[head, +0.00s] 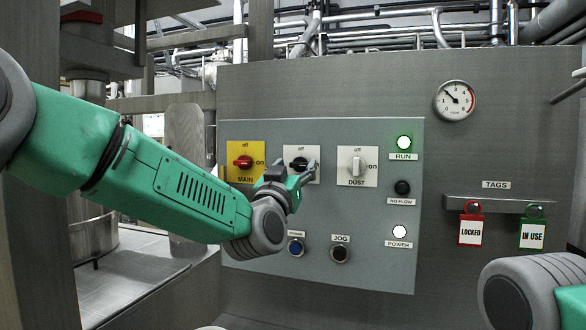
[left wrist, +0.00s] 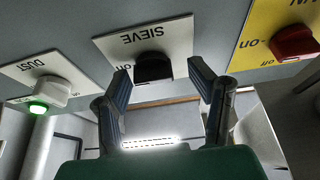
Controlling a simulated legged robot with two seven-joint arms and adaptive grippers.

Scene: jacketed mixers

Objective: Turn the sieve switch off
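The sieve switch is a black knob (head: 298,164) on a white plate between the MAIN and DUST switches. In the head view the knob appears to lie sideways, and its plate's lower part is hidden by my gripper. My left gripper (head: 293,176) is right in front of it. In the left wrist view the SIEVE plate (left wrist: 178,39) is upside down. The black knob (left wrist: 153,68) sits between and just beyond the open fingertips (left wrist: 159,74), with a gap on both sides. My right gripper is out of view; only part of my right arm (head: 535,292) shows.
The yellow MAIN plate with a red knob (head: 243,162) is left of the sieve switch. The DUST knob (head: 357,165) stands upright to the right. The RUN lamp (head: 404,142) glows green and the POWER lamp (head: 399,232) white. LOCKED (head: 471,231) and IN USE (head: 532,235) tags hang at right.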

